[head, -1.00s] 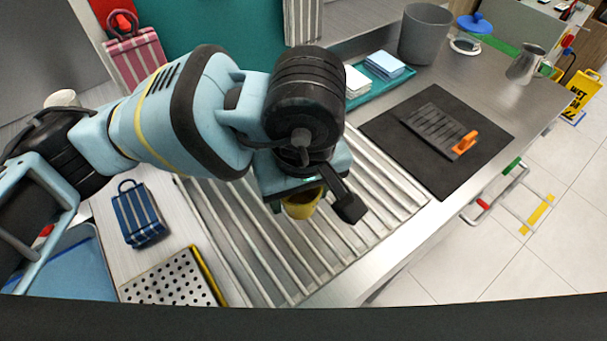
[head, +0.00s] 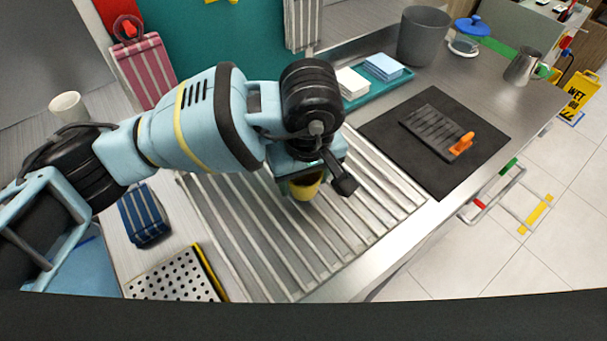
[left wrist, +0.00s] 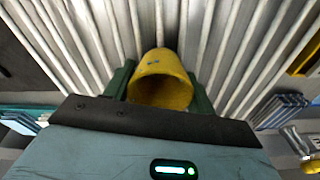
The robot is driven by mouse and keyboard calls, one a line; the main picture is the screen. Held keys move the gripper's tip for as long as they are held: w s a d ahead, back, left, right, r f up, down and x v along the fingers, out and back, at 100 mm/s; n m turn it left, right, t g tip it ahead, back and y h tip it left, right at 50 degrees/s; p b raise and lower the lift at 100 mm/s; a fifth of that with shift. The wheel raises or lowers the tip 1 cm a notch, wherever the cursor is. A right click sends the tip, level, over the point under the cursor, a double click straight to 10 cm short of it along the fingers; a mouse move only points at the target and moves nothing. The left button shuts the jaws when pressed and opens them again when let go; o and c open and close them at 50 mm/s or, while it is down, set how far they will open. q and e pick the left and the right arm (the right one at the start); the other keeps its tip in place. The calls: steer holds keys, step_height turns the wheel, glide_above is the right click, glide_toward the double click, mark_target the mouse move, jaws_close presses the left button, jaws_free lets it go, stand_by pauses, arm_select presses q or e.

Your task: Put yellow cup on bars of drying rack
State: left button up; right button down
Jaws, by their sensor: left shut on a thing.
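The yellow cup (head: 305,187) is between the fingers of my left gripper (head: 312,184), over the bars of the drying rack (head: 240,225). In the left wrist view the yellow cup (left wrist: 161,80) sits between the two dark green fingers of my left gripper (left wrist: 160,88), which are shut on it. Its open mouth faces the camera, and the rack bars (left wrist: 235,45) run behind it. I cannot tell whether the cup touches the bars. My arm hides the back left of the rack in the head view. My right gripper is not in view.
A black mat (head: 385,125) with an orange-handled grater (head: 437,133) lies right of the rack. A teal tray (head: 375,90) and grey bin (head: 423,36) stand behind. A blue striped cloth (head: 146,215) and perforated board (head: 172,276) lie left. The rack's front bars are clear.

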arm_select(q)
steer(key=shift+f, duration=0.15)
steer(key=o, duration=1)
steer(key=r, duration=0.4)
steer(key=s+r, duration=0.1)
steer(key=r, duration=0.7)
steer(key=shift+s+d+r, duration=0.15)
steer(key=shift+d, duration=0.15)
steer(key=shift+s, duration=0.1)
